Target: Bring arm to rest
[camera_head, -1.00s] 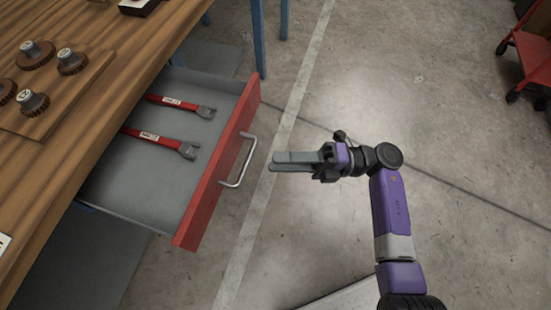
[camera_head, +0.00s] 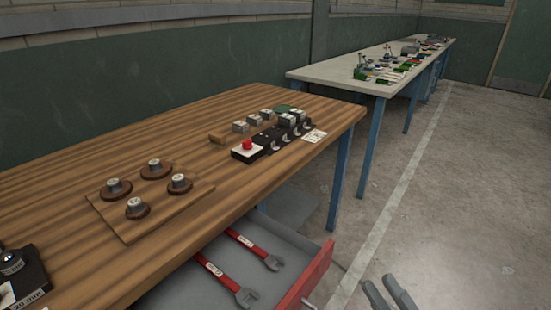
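My gripper (camera_head: 391,292) shows only by its two grey fingers at the bottom edge of the head view, right of the open drawer. The fingers are a little apart with nothing visible between them. The rest of my arm is out of the frame. The drawer (camera_head: 318,272) with its red front hangs open under the wooden workbench. My fingers are clear of the drawer front by a small gap in the picture.
Two red-handled wrenches (camera_head: 254,247) lie in the drawer. The wooden bench (camera_head: 95,268) carries a board with several knobs (camera_head: 154,169) and a red-button box (camera_head: 248,150). A white-topped table (camera_head: 330,73) stands behind. Concrete floor on the right is free.

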